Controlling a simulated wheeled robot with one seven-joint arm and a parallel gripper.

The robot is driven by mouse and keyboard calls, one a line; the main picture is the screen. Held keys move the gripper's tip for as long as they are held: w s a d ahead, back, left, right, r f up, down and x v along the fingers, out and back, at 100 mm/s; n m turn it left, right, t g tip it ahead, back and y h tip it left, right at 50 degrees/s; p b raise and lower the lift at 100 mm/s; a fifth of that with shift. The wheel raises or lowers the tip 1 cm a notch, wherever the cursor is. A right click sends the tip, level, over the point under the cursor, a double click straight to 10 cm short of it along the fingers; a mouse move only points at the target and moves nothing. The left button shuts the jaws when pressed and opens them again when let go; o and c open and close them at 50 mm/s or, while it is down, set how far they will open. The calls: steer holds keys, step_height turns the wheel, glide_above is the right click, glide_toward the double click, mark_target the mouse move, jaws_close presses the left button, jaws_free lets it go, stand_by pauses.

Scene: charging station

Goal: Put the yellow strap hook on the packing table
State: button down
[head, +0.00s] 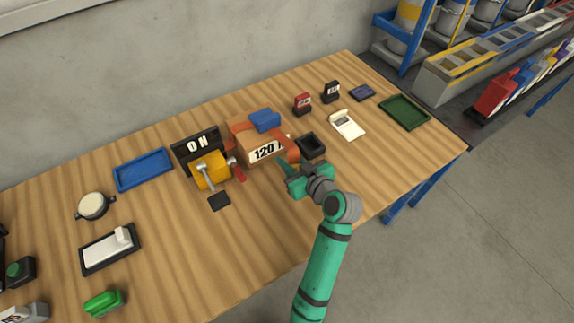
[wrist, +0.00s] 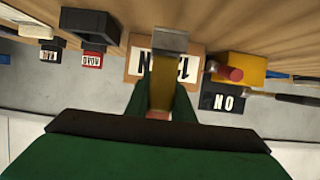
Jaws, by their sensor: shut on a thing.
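In the wrist view my gripper (wrist: 163,88) is shut on a yellow-brown piece with a grey metal end, which looks like the yellow strap hook (wrist: 163,94). Its grey end points away from my palm, over the box's label in that view. In the head view the held piece is hidden or too small to make out. I cannot tell whether it touches the box or the table.
Orange straps and a blue block (head: 264,120) are on the box. A black open bin (head: 311,145) is close right of my gripper. The table's front middle is clear.

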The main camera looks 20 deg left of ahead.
steer(key=shift+w+a+f, duration=0.15)
steer(key=shift+f, duration=0.1)
steer(key=shift+w+a+f, duration=0.1)
steer(key=shift+w+f, duration=0.05)
steer(key=shift+f, duration=1.55)
steer(key=shift+f, duration=0.2)
steer(key=c, duration=1.5)
jaws_free()
steer(key=shift+c, duration=0.2)
steer(key=shift+r, duration=0.1)
steer(key=shift+r, duration=0.15)
steer(key=v, duration=1.2)
